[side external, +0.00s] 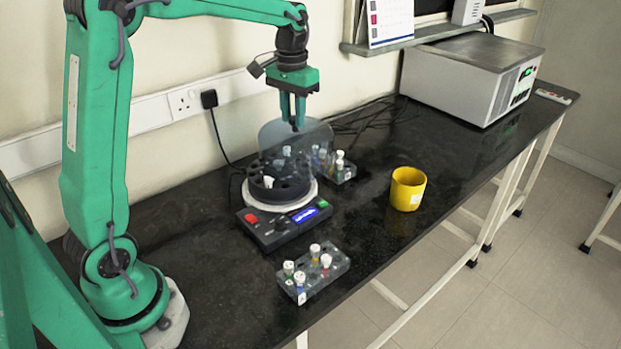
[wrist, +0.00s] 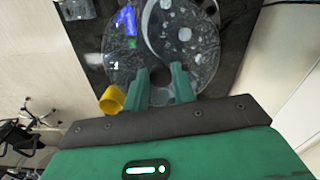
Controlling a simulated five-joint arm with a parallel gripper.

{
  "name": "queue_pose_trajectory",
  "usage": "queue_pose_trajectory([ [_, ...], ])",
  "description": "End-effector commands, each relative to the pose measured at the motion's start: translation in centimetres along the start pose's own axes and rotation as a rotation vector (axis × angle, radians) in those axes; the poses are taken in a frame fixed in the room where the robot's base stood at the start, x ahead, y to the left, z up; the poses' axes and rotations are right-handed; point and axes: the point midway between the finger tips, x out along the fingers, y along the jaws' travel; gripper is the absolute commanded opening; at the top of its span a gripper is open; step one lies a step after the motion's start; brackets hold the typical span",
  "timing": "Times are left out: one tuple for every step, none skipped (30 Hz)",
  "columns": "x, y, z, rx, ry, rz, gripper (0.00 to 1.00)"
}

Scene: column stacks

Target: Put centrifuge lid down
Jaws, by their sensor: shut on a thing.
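The centrifuge (side external: 262,232) stands on the black bench, with a round white rim, a dark rotor, a blue display and a red button. A white-capped tube shows in the rotor. Its clear round lid (side external: 318,138) is raised and tilted above the back of the rotor. My gripper (side external: 297,127) is shut on the lid at its upper part. In the wrist view, my gripper (wrist: 162,78) has a finger on each side of a dark part of the lid. The see-through lid (wrist: 196,62) spreads over the centrifuge there.
A tube rack (side external: 318,280) with several capped tubes stands in front of the centrifuge. Another rack (side external: 346,172) stands behind it at right. A yellow cup (side external: 408,189) is to the right. A grey box-shaped device (side external: 465,75) and loose black cables are at the back.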

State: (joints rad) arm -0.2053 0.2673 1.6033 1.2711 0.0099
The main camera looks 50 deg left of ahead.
Motion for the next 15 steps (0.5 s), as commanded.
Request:
queue_pose_trajectory([
  [0.1, 1.5, -0.1, 0.008, 0.000, 0.000, 0.00],
  [0.2, 2.4, -0.1, 0.009, 0.000, 0.000, 0.00],
  [0.3, 3.5, -0.1, 0.009, 0.000, 0.000, 0.00],
  [0.3, 4.4, -0.1, 0.009, 0.000, 0.000, 0.00],
  [0.4, 5.3, -0.1, 0.010, 0.000, 0.000, 0.00],
  [0.5, 6.5, 0.0, 0.010, 0.000, 0.000, 0.00],
  [0.6, 7.5, 0.1, 0.010, 0.000, 0.000, 0.00],
  [0.6, 8.3, 0.1, 0.010, 0.000, 0.000, 0.00],
  [0.7, 9.6, 0.3, 0.010, 0.000, 0.000, 0.00],
  [0.8, 10.5, 0.4, 0.010, 0.001, 0.000, 0.00],
  [0.8, 11.3, 0.6, 0.010, 0.001, 0.000, 0.00],
  [0.9, 12.5, 0.8, 0.011, 0.001, 0.000, 0.00],
  [1.0, 13.4, 1.0, 0.010, 0.001, 0.000, 0.00],
  [1.1, 14.3, 1.2, 0.011, 0.001, 0.000, 0.00],
  [1.2, 15.5, 1.5, 0.011, 0.001, 0.000, 0.00],
])
